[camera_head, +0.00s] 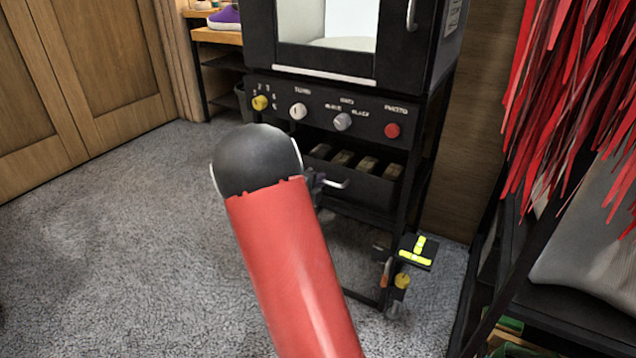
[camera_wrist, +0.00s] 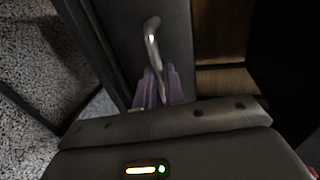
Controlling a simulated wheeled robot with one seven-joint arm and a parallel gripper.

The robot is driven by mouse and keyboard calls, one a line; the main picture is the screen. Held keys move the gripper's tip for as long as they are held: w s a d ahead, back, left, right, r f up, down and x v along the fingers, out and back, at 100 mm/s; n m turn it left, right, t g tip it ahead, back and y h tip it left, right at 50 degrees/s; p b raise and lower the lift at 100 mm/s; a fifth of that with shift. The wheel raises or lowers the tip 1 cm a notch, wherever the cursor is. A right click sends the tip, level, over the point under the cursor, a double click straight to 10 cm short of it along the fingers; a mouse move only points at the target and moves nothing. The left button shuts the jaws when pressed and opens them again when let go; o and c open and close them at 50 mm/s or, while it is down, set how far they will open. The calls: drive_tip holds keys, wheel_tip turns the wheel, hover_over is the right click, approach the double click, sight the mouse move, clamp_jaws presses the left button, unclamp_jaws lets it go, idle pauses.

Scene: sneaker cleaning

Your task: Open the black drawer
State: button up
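The black drawer (camera_head: 362,190) is below the control panel of a black cabinet. Its top is open, and several wooden blocks or brushes show inside. Its pale metal handle (camera_head: 336,184) sticks out at the front, beside my arm. In the wrist view the handle (camera_wrist: 152,40) runs down between the purple fingers of my gripper (camera_wrist: 158,80). The fingers sit close on both sides of it and look shut on it. In the head view my gripper is mostly hidden behind my red and black arm. How far the drawer is pulled out is hard to tell.
The panel (camera_head: 327,117) carries several knobs and a red button above the drawer. A small black and yellow item (camera_head: 416,252) is at the lower right of the cabinet stand. Red strips (camera_head: 575,90) hang over a black rack at right. Grey carpet (camera_head: 130,240) is clear at left.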

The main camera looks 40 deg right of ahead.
clamp_jaws()
drive_tip(key=f+p+v, duration=0.2)
drive_tip(key=p+v, duration=0.3)
drive_tip(key=v, duration=0.5)
drive_tip(key=f+p+v, duration=0.2)
drive_tip(key=p+v, duration=0.2)
drive_tip(key=v, duration=0.7)
drive_tip(key=shift+s+a+f+p, duration=0.25)
drive_tip(key=shift+a+p, duration=0.1)
drive_tip(key=shift+a, duration=0.05)
drive_tip(key=o, duration=0.6)
unclamp_jaws()
